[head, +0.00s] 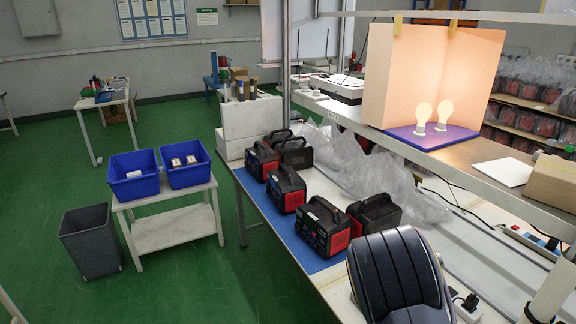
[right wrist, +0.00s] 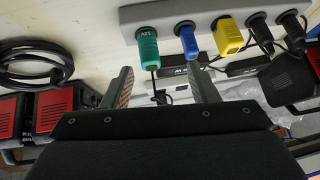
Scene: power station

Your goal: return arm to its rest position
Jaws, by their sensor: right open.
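My right gripper (right wrist: 160,75) shows in the right wrist view with its two fingers apart and nothing between them. The fingers point at a grey power strip (right wrist: 180,22) and sit just short of its plugs. A green plug (right wrist: 148,48) is between the finger lines, a blue plug (right wrist: 186,40) is near the right finger, and a yellow plug (right wrist: 229,37) is further right. In the head view my dark right arm (head: 402,270) is at the bottom, over the bench, and its gripper is hidden. My left gripper is in neither view.
Several black-and-red power units (head: 322,226) stand on the blue mat (head: 262,212) left of the arm. A shelf (head: 465,163) with two lit bulbs (head: 422,115) is above the bench. Black cable coils (right wrist: 35,65) lie left of the strip.

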